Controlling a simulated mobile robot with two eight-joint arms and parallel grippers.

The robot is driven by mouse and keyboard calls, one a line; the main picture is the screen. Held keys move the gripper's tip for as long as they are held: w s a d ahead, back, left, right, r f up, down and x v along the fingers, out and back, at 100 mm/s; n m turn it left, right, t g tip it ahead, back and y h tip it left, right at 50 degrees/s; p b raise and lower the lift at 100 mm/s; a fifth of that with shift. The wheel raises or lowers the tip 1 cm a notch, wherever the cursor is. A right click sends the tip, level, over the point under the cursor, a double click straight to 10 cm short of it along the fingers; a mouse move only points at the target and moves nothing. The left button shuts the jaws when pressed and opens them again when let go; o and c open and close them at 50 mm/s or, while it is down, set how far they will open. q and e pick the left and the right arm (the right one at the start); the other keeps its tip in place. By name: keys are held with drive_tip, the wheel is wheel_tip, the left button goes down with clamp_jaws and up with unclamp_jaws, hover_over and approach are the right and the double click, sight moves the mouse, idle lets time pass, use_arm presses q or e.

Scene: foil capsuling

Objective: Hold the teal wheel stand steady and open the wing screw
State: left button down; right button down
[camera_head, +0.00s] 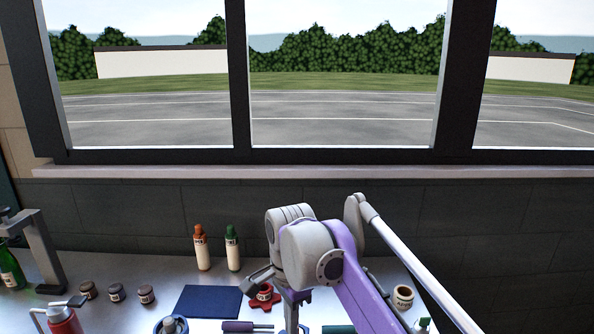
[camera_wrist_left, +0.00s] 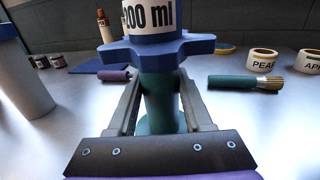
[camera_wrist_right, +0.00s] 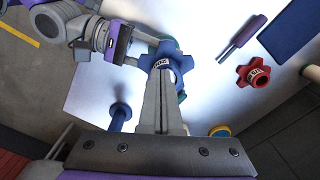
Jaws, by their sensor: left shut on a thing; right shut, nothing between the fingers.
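In the left wrist view a teal stand (camera_wrist_left: 162,100) rises upright between the fingers of my left gripper (camera_wrist_left: 163,120), which is shut on it. A blue star-shaped wheel (camera_wrist_left: 158,47) with a "200 ml" label sits on top. The right wrist view shows the blue wheel (camera_wrist_right: 169,62) from above, with a bit of teal beside it. My right gripper (camera_wrist_right: 163,90) is shut and empty, its fingertips pointing at the wheel's near edge; contact cannot be told. My left gripper (camera_wrist_right: 122,45) is beyond it. I cannot make out the wing screw. The head view does not show my fingertips.
A red star wheel (camera_head: 264,297), navy mat (camera_head: 212,301), purple-handled tool (camera_head: 240,327) and teal-handled brush (camera_wrist_left: 230,82) lie nearby. Two bottles (camera_head: 202,250) stand at the back. A blue peg-like thing (camera_wrist_right: 120,116) stands left of my right fingers. Label rolls (camera_wrist_left: 262,60) are at the right.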

drive_tip(key=shift+w+d, duration=0.2)
drive_tip(key=shift+w, duration=0.1)
idle(0.5)
drive_tip(key=shift+w+a, duration=0.3)
drive_tip(key=shift+w, duration=0.25)
drive_tip(key=shift+s+a, duration=0.1)
drive_tip(key=shift+a, duration=0.1)
idle(0.4)
drive_tip(key=shift+a, duration=0.25)
drive_tip(key=shift+r, duration=3)
use_arm(q)
drive_tip(key=shift+c, duration=1.2)
unclamp_jaws()
